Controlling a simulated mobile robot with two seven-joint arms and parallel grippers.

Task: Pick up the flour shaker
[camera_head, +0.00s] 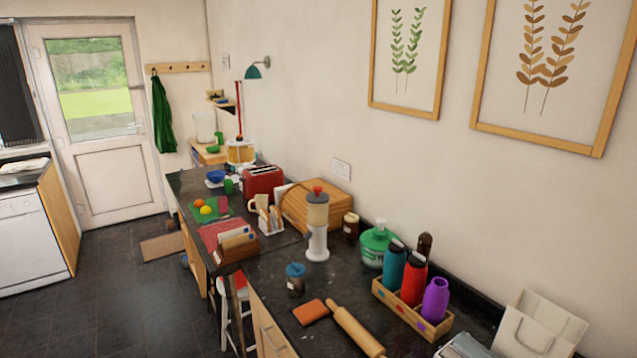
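A small dark, see-through jar with a blue lid (295,279) stands upright on the dark counter, beside the rolling pin; it looks most like the flour shaker, but I cannot read any label. A taller white dispenser with a beige container and red top (317,228) stands behind it. Neither gripper is in view, and nothing touches the jar.
An orange-red block (310,312) and a wooden rolling pin (354,329) lie in front of the jar. A wooden crate (412,311) with several bottles stands to the right. A wooden box (236,250) stands to the left. Bare counter surrounds the jar.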

